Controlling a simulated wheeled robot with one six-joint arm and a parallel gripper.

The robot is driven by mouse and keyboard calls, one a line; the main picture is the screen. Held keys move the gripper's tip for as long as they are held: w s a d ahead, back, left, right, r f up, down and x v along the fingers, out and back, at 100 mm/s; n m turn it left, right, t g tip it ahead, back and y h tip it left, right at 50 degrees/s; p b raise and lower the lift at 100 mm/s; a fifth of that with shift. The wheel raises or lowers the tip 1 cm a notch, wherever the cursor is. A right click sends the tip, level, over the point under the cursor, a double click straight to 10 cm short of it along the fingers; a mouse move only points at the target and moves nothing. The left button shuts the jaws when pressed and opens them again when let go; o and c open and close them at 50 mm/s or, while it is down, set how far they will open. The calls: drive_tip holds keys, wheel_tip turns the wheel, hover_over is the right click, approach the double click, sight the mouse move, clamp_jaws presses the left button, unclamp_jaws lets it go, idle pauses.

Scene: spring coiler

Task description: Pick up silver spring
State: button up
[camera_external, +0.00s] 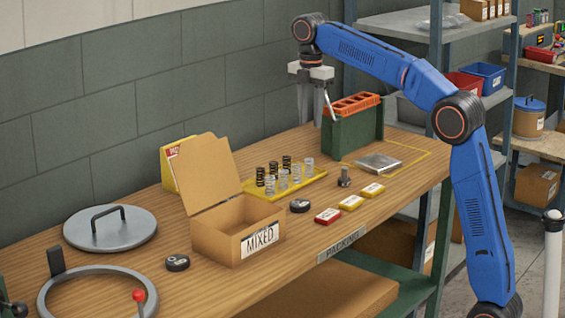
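Several silver springs (296,173) stand upright in the front row of a yellow tray (318,175) near the middle of the workbench. Dark springs (273,168) stand in the row behind and at the left end. My gripper (310,118) points down above the back of the bench, beyond the tray and left of the green box. A gap shows between its two grey fingers, and nothing is held there. The fingers are well apart from the springs.
An open cardboard box (226,225) marked MIXED stands left in front of the tray. A green box (352,136) with an orange top stands beside the gripper. Small labelled packs (351,203), a dark bolt-like piece (345,177) and a metal plate (378,162) lie to the right.

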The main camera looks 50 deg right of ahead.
sight(309, 159)
wheel_tip(309, 159, down, 10)
drive_tip(key=shift+r, duration=0.25)
drive_tip(key=f, duration=0.3)
drive_tip(key=shift+s+a+f, duration=0.15)
drive_tip(key=shift+a+f, duration=0.15)
drive_tip(key=shift+f, duration=0.8)
clamp_jaws()
